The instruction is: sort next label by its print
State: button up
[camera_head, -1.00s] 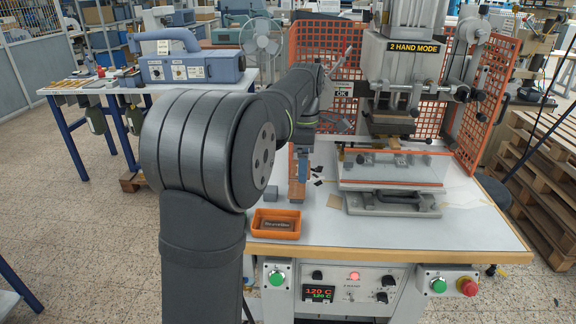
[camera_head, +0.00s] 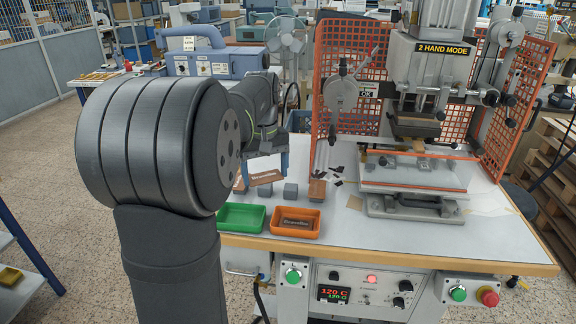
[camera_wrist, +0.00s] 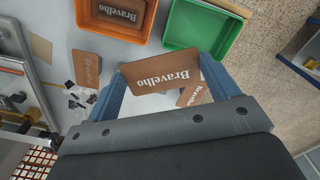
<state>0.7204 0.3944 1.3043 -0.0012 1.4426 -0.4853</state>
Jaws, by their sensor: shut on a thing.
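My gripper (camera_wrist: 163,76) is shut on a brown label (camera_wrist: 160,78) with white "Bravelho" print, gripped at its two ends. The held label also shows in the head view (camera_head: 266,178), raised above the table behind the trays. An orange tray (camera_head: 295,236) holds a brown printed label (camera_head: 297,224). A green tray (camera_head: 241,229) to its left looks empty; it also shows in the wrist view (camera_wrist: 206,25). Another brown label (camera_wrist: 86,68) lies left of my gripper, its print faint. A further printed label (camera_wrist: 196,95) is partly hidden behind the held one.
The stamping press (camera_head: 425,70) with orange mesh guards stands at the right. Dark foil scraps (camera_head: 337,172) lie near its base. Small grey blocks (camera_head: 291,191) stand behind the trays. The table's front right (camera_head: 400,242) is clear.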

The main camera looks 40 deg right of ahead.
jog(key=w+a+f+m, duration=0.1)
jog(key=w+a+m, duration=0.1)
jog(key=a+m, duration=0.45)
jog(key=shift+n, duration=0.25)
jog(key=shift+a+f, duration=0.2)
jog(key=shift+f, duration=1.5)
jog(key=shift+a+f, duration=0.2)
jog(key=shift+f, duration=1.45)
jog(key=o, duration=0.9)
jog(key=shift+r, duration=0.1)
notch_tip(320, 180, up, 17)
jog(key=shift+r, duration=0.15)
